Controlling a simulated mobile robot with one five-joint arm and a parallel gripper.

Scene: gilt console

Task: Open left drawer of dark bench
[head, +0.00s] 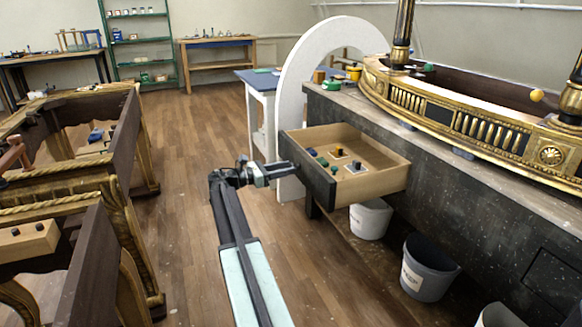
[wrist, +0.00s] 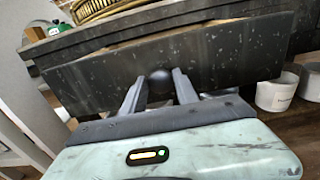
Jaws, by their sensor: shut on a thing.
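The dark bench (head: 450,195) runs along the right in the head view. Its left drawer (head: 375,184) stands pulled out, with pale wood inside and several small items on its floor. The drawer's dark front (wrist: 215,58) fills the upper part of the wrist view. My gripper (head: 285,172) is at the drawer front in the head view. The knob is hidden in the head view.
A large white arch (head: 290,100) stands behind the drawer. A gilt console (head: 470,120) lies on the bench top. Gilt-and-dark frames (head: 120,215) stand at left. Wooden floor (head: 195,120) is clear between.

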